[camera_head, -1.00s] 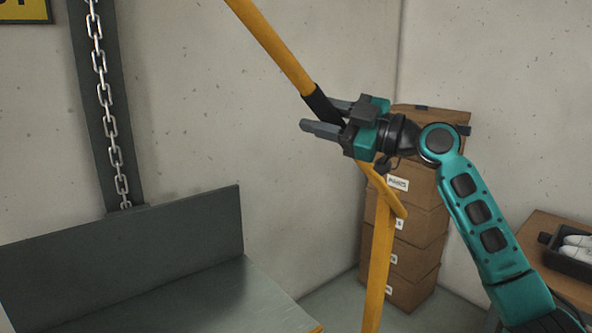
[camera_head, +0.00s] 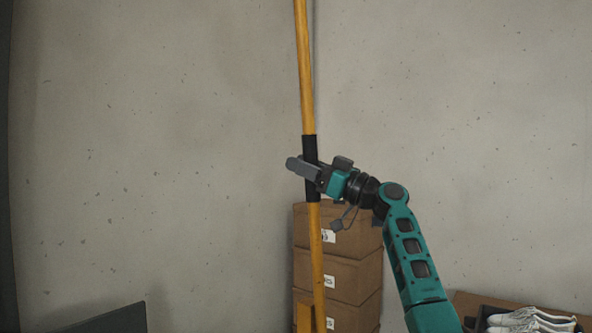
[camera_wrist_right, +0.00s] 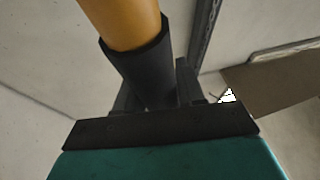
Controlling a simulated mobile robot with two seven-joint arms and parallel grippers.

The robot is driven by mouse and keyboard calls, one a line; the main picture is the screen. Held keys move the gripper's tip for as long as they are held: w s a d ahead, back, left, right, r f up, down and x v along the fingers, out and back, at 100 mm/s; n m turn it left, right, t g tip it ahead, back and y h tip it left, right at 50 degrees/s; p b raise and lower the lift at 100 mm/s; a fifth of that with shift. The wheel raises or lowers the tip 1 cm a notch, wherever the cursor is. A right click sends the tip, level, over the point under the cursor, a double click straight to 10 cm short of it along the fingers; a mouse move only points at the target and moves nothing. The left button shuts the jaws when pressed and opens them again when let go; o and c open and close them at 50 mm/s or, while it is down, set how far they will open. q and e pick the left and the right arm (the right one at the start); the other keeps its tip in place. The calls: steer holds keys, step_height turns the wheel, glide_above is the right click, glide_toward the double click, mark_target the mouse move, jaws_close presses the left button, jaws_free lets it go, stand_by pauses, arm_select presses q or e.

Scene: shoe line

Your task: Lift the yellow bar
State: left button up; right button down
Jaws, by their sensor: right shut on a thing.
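The yellow bar (camera_head: 305,75) stands almost upright in the head view, leaning very slightly. It runs out of the top of the picture, with a black grip sleeve (camera_head: 310,148) around its middle. My right gripper (camera_head: 305,170) is shut on the bar at this black sleeve. In the right wrist view the bar (camera_wrist_right: 122,22) and its black sleeve (camera_wrist_right: 140,70) sit between my fingers (camera_wrist_right: 157,90). The bar's lower part passes in front of cardboard boxes in the head view. My left gripper is not in view.
Stacked cardboard boxes (camera_head: 350,275) stand by the wall behind the bar. A tray of white shoes (camera_head: 530,322) sits on a brown table (camera_head: 465,300) at the lower right. A dark panel edge (camera_head: 115,320) shows at the lower left. The wall area left of the bar is clear.

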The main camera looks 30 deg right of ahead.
steer(key=shift+w+d, duration=0.15)
steer(key=shift+d, duration=0.2)
steer(key=c, duration=0.8)
jaws_free()
steer(key=b+v, duration=0.4)
steer(key=v, duration=0.9)
steer(key=shift+a, duration=0.1)
